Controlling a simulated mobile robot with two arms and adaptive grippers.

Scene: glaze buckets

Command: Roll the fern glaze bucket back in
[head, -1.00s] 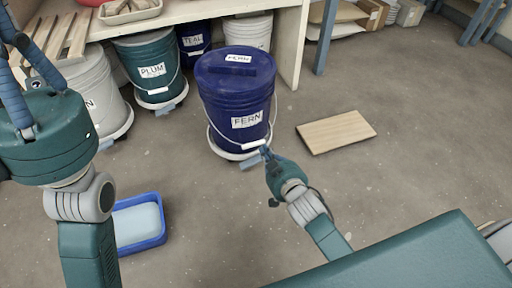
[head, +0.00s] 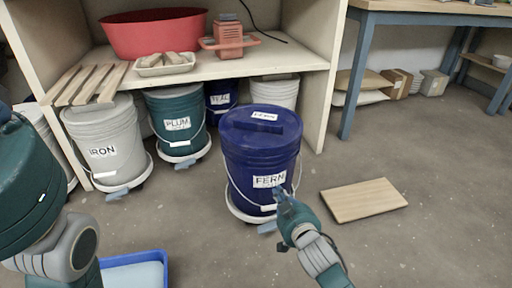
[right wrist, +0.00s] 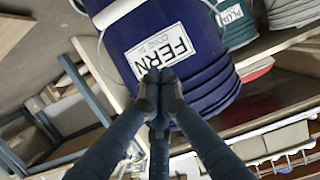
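The fern bucket (head: 258,155) is dark blue, lidded and upright on a pale wheeled dolly (head: 243,212), out on the floor in front of the shelf unit. Its FERN label faces me, and its wire handle hangs down at the front with a white grip. My right gripper (head: 282,196) is at the bucket's lower front, just right of the handle grip. In the right wrist view its fingertips (right wrist: 159,88) are together over the label edge (right wrist: 160,50), with nothing seen between them. I cannot tell whether they touch the wall. My left arm shows at the left; its gripper is out of view.
A wooden board (head: 363,200) lies right of the fern bucket. A blue tray (head: 135,260) is on the floor at lower left.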

